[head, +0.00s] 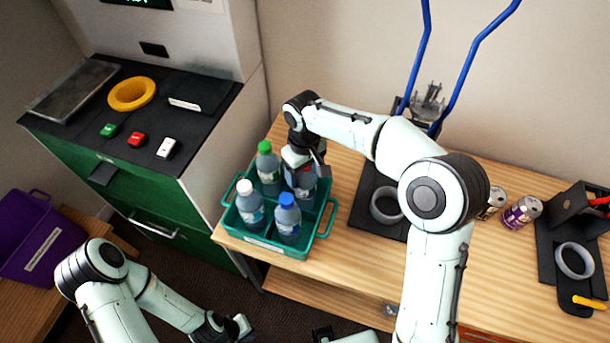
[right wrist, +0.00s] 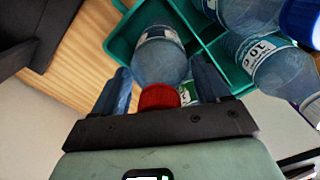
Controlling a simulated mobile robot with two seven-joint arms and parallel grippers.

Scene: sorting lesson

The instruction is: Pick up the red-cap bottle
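The red-cap bottle stands in the back right compartment of a teal divided crate (head: 327,221). In the head view its body (head: 307,193) shows below my right gripper (head: 301,168), which hides its top. In the right wrist view its red cap (right wrist: 158,97) and clear body (right wrist: 160,58) lie between the two fingers of my right gripper (right wrist: 162,88). The fingers are spread on either side, with a gap beside the cap. My left gripper (head: 236,328) is low near the bottom edge, away from the crate; its fingers are not clear.
A green-cap bottle (head: 268,170), a white-cap bottle (head: 249,207) and a blue-cap bottle (head: 287,220) fill the other compartments close by. A dark mat with a grey ring (head: 386,205) lies right of the crate. Cans (head: 522,212) stand further right. A cabinet (head: 150,200) is at left.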

